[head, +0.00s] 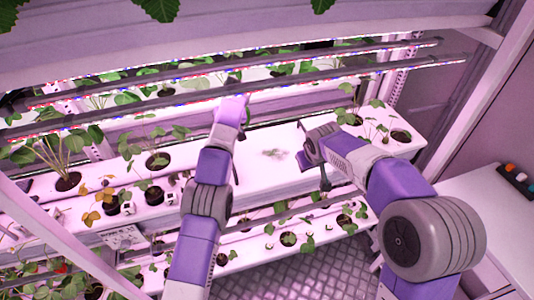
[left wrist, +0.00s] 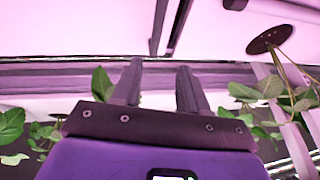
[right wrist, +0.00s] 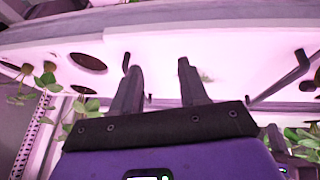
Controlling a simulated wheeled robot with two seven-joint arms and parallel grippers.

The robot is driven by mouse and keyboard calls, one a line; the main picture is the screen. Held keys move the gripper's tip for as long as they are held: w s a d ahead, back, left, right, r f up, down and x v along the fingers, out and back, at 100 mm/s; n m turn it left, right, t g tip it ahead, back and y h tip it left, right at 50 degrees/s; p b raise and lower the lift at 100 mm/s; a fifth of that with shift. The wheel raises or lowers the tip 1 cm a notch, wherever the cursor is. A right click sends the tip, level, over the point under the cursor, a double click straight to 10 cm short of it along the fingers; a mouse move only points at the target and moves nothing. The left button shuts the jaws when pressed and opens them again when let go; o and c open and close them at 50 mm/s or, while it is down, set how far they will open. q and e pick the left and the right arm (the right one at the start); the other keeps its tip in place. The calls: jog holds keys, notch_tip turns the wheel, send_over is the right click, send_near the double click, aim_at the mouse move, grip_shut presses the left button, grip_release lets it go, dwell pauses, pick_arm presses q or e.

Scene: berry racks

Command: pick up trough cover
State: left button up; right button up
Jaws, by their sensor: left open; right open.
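The trough cover (head: 262,178) is a long white panel with round holes, lying on the middle shelf of the rack. Its bare middle stretch lies between my two grippers in the head view. In the right wrist view the white panel (right wrist: 235,45) spans the frame beyond the fingers, with dark holes at the left. My right gripper (right wrist: 160,82) is open and empty at the panel's front edge; contact cannot be told. My left gripper (left wrist: 158,82) is open, with nothing visible between its fingers. In the head view it is over the back of the shelf, partly hidden by its own wrist.
Potted plants (head: 157,161) stand in holes at the left of the shelf, and more at its right end (head: 400,136). Light bars (head: 330,72) run above and behind the grippers. A lower planted shelf (head: 288,239) lies underneath. A white table (head: 495,200) stands at the right.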

pick_arm(q)
jog(key=shift+s+d+r, duration=0.2)
jog(key=shift+s+d, duration=0.3)
jog(key=shift+d, duration=0.3)
pick_arm(e)
jog(key=shift+d+r+h, duration=0.15)
jog(key=shift+d+h, duration=0.15)
jog(key=shift+d, duration=0.6)
jog(key=shift+w, duration=0.1)
pick_arm(q)
jog(key=x, duration=0.5)
jog(key=shift+a+f, duration=0.15)
jog(key=shift+f, duration=0.1)
pick_arm(e)
jog(key=w, duration=0.8)
jog(key=w+d, duration=0.1)
jog(key=w, duration=0.3)
pick_arm(q)
jog(key=shift+x, duration=1.05)
pick_arm(e)
jog(key=shift+x, duration=2.45)
jog(key=shift+s+a, duration=0.1)
pick_arm(q)
jog(key=shift+c, duration=0.2)
pick_arm(e)
jog(key=shift+c, duration=0.2)
pick_arm(q)
grip_shut()
pick_arm(e)
grip_shut()
